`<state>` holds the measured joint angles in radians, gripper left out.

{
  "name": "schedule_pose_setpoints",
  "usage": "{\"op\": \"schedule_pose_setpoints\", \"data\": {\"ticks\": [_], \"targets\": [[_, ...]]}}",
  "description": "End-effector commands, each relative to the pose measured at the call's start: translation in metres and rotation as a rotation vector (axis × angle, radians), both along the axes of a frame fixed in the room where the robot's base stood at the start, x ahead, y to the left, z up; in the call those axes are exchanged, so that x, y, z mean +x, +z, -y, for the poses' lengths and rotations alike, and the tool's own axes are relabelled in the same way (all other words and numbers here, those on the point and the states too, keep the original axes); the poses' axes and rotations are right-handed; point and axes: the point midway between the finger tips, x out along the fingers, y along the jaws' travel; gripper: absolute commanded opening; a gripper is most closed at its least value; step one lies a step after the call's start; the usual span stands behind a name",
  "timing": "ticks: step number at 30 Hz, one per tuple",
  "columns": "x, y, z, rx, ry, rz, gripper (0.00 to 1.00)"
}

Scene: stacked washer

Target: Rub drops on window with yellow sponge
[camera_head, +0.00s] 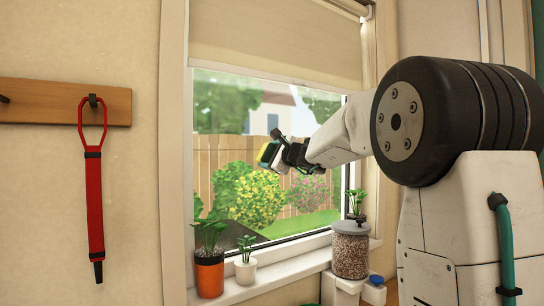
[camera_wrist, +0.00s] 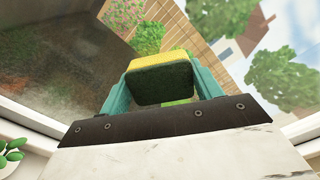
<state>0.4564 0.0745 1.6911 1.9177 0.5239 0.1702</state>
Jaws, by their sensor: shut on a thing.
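My gripper (camera_wrist: 162,88) is shut on the yellow sponge (camera_wrist: 162,75), which has a dark green scrubbing side and sits between the teal fingers in the wrist view. In the head view the sponge (camera_head: 266,152) is small at the end of my arm, in front of the window (camera_head: 290,185). I cannot tell whether it touches the glass. In the wrist view the window (camera_wrist: 65,75) has a murky, speckled area at the left. Separate drops are too small to make out.
A blind (camera_head: 275,40) covers the window's top. A red strap (camera_head: 95,200) hangs from a wooden rack (camera_head: 50,100) at left.

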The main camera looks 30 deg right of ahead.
Motion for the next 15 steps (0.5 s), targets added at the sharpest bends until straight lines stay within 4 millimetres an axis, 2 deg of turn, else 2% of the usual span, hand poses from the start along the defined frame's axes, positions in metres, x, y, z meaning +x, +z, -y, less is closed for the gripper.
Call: {"op": "schedule_pose_setpoints", "data": {"ticks": [5,15], "targets": [[0.0,0.0,0.003,0.0,-0.001,-0.001,0.46],[0.0,0.0,0.032,0.0,-0.002,0.0,0.46]]}}
